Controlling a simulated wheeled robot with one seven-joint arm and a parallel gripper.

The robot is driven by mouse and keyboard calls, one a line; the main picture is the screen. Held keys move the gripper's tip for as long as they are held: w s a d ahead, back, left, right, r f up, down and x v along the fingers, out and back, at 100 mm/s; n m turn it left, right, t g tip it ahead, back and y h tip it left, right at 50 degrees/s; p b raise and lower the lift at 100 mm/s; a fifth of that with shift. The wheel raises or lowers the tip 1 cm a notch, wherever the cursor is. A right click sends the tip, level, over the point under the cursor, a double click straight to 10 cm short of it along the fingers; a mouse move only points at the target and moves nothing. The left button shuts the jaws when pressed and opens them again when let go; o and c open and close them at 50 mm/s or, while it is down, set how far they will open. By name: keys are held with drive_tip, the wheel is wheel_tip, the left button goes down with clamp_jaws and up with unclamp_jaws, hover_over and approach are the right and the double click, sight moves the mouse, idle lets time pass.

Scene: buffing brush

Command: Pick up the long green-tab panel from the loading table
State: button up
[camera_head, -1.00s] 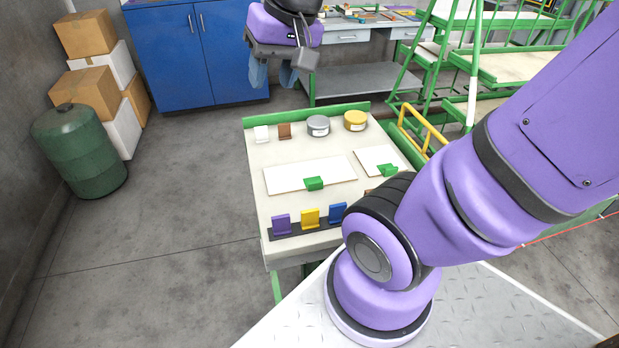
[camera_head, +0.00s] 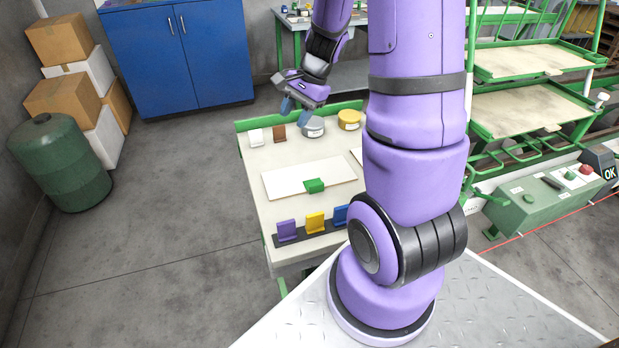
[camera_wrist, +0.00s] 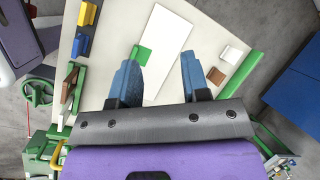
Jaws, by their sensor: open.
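The long white panel (camera_head: 285,184) lies flat on the loading table (camera_head: 262,212). Its green tab (camera_head: 314,186) stands at the near long edge. My gripper (camera_head: 294,105) is open and empty, above the far part of the table, beyond the panel and higher. In the wrist view, the long panel (camera_wrist: 168,38) shows beyond and between my open blue fingers (camera_wrist: 160,65). The green tab (camera_wrist: 142,54) shows beside the left finger's tip, apart in depth as far as I can tell. Part of the panel is hidden behind my gripper there.
White (camera_head: 256,137) and brown (camera_head: 279,132) blocks, a grey tin (camera_head: 312,127) and a yellow tin (camera_head: 349,120) stand at the table's far side. Purple (camera_head: 287,230), yellow (camera_head: 315,223) and blue (camera_head: 341,215) pieces stand near. My arm mostly hides a shorter panel (camera_head: 357,155).

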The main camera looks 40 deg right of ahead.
drive_tip(key=d+f+m, duration=0.4)
drive_tip(key=d+f, duration=0.1)
drive_tip(key=f, duration=0.2)
drive_tip(key=m, duration=0.4)
approach(317, 184)
drive_tip(key=x, duration=0.3)
drive_tip(key=shift+w+f, duration=0.2)
drive_tip(key=shift+f, duration=0.15)
drive_tip(key=shift+x, duration=2.95)
drive_tip(key=shift+s+a, duration=0.2)
clamp_jaws()
